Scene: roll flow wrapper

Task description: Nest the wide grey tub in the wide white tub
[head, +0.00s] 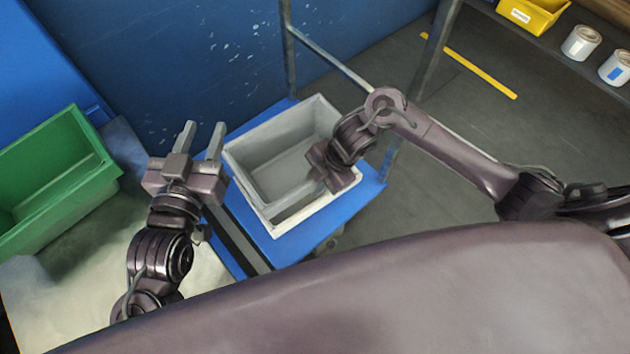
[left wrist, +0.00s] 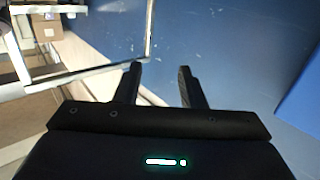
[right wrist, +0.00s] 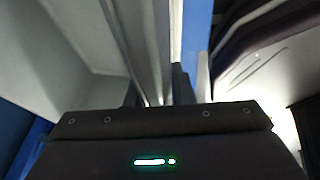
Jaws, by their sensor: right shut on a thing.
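The wide grey tub (head: 270,172) is upright over the wide white tub (head: 318,205) on a blue surface in the head view. The white tub's rim shows along the near and right sides. I cannot tell how deep the grey tub sits in it. My right gripper (head: 322,168) is shut on the grey tub's right-hand wall; its fingertips are mostly hidden. In the right wrist view, grey tub wall (right wrist: 75,45) shows beside the fingers. My left gripper (head: 203,130) is open and empty, left of the tubs. Its spread fingers show in the left wrist view (left wrist: 159,78).
A green bin (head: 55,180) stands at the far left. The blue surface (head: 350,205) has a narrow free strip around the tubs. A grey metal post (head: 289,60) and rail rise behind it. A shelf with a yellow bin (head: 533,15) and white cans (head: 580,43) is at upper right.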

